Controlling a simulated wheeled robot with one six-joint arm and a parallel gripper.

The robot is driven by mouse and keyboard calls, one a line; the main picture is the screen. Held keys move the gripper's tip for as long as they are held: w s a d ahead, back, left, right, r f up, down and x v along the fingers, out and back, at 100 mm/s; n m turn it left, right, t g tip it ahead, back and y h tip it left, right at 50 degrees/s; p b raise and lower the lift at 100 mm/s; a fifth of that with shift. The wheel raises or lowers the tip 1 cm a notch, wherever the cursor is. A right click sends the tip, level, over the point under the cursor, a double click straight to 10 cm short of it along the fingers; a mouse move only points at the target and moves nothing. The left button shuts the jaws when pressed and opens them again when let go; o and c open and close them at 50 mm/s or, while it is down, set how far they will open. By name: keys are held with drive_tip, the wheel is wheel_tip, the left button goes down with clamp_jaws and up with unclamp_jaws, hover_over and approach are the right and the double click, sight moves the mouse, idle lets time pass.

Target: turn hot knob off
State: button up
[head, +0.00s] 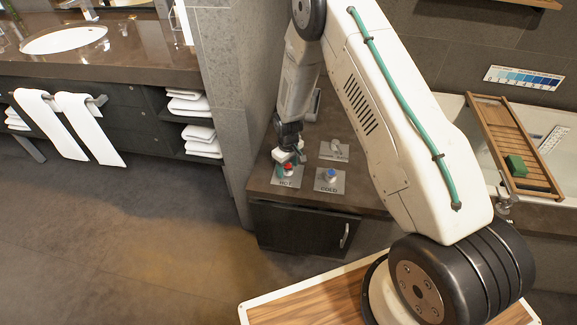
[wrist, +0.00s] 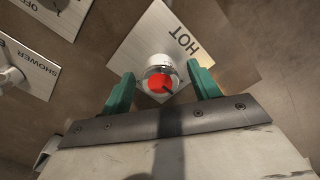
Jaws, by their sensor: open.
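The hot knob is a round silver knob with a red top (wrist: 160,82) on a metal plate marked HOT (wrist: 158,38). In the head view the red-topped knob (head: 288,168) is at the front left of the brown counter, partly covered by my gripper (head: 286,158). In the wrist view my gripper (wrist: 162,88) has its green fingers apart, one on each side of the knob. I cannot tell whether either finger touches it. A dark pointer mark shows on the red top.
The blue cold knob (head: 331,174) stands just right of the hot one. The shower knob (head: 334,147) is behind, and its plate (wrist: 28,68) shows at left in the wrist view. A tub with a wooden tray (head: 490,120) is at right. A tiled wall (head: 228,90) rises at left.

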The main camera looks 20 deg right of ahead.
drive_tip(key=shift+c, duration=0.3)
drive_tip(key=c, duration=0.9)
drive_tip(key=m, duration=1.3)
drive_tip(key=shift+m, duration=2.4)
